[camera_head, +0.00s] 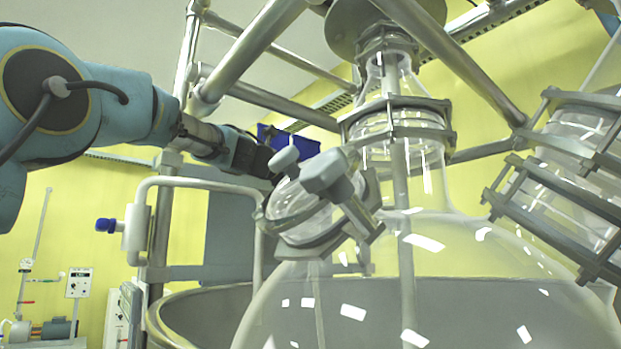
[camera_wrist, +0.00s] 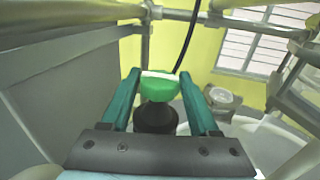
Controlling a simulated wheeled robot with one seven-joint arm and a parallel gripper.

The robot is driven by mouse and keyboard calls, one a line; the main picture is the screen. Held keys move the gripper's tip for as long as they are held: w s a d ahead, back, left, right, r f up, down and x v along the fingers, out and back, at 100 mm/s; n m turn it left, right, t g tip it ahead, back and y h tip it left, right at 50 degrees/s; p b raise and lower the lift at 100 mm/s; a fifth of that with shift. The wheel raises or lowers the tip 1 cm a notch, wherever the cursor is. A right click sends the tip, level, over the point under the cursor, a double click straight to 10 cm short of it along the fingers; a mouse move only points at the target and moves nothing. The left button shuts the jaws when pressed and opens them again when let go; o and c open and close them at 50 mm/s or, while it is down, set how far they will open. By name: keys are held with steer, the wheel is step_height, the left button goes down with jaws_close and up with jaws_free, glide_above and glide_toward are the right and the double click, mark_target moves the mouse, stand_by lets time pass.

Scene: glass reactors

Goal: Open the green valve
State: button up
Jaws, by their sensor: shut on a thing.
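The green valve (camera_wrist: 159,88) shows in the wrist view as a green knob with a pale rim above a black body (camera_wrist: 157,118). It sits between the two teal fingers of my gripper (camera_wrist: 160,76), which is shut on it near the fingertips. In the head view my gripper (camera_head: 256,160) reaches in from the left behind the clamped side neck of the big glass vessel. Its fingertips and the green valve are hidden there.
The big glass vessel (camera_head: 460,290) stands in a metal bath (camera_head: 180,300). Metal frame bars (camera_head: 262,45) cross close above my arm. A white pipe (camera_head: 195,183) with a blue knob (camera_head: 105,225) stands below it. Another clamped glass neck (camera_head: 560,190) is at right.

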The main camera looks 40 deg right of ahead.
steer(key=t, duration=0.1)
steer(key=n+t+p, duration=0.1)
steer(key=n+t, duration=0.1)
steer(key=shift+s+r+y+p, duration=0.2)
steer(key=shift+s+y+p, duration=0.1)
steer(key=shift+p, duration=0.1)
steer(key=shift+w+f+n+t+y, duration=0.1)
steer(key=shift+f+n+t+y, duration=0.1)
steer(key=shift+n+t+y, duration=0.3)
steer(key=o, duration=1.4)
steer(key=shift+w+f+m+h, duration=0.1)
steer(key=shift+m+h, duration=0.2)
steer(key=shift+h, duration=0.1)
